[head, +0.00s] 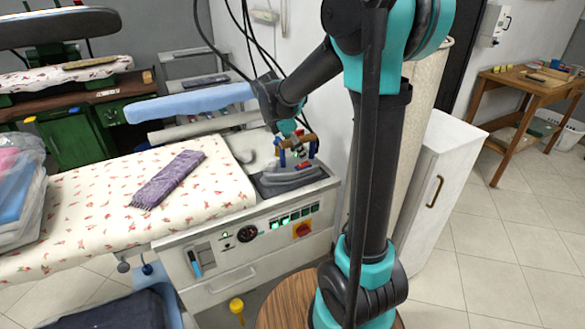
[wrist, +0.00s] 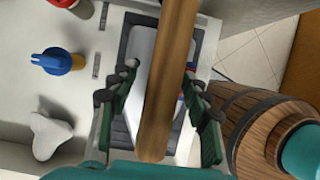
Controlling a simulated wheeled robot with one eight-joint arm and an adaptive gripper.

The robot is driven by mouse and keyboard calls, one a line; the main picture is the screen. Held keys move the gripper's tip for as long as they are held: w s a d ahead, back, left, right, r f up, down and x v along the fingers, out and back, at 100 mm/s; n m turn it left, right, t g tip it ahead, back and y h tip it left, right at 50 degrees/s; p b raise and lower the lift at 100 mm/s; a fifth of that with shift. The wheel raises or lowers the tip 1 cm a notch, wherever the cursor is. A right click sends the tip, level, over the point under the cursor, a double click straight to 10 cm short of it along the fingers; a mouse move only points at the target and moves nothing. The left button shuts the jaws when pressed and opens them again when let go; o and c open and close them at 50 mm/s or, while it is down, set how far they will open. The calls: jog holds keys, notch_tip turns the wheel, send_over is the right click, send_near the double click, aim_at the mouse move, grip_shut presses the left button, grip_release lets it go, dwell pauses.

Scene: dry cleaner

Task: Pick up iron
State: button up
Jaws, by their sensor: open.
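The iron (head: 303,139) has a brown wooden handle and blue and red parts at the handle's supports. It rests on the dark plate at the right end of the ironing table in the head view. My gripper (wrist: 160,75) is open in the wrist view. The wooden handle of the iron (wrist: 168,70) runs lengthwise between its two green fingers, with gaps on both sides. The iron's grey body shows below the handle, partly hidden by it. In the head view my gripper (head: 291,130) is just behind and left of the handle, partly hidden.
The ironing table (head: 90,205) has a flowered cover, with a folded purple cloth (head: 168,180) on it. A blue padded arm (head: 190,102) stands behind. Black cables hang near my arm. A white cabinet (head: 435,180) stands right.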

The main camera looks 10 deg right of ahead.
grip_shut()
dwell(0.3)
jog(key=shift+r, duration=0.1)
dwell(0.4)
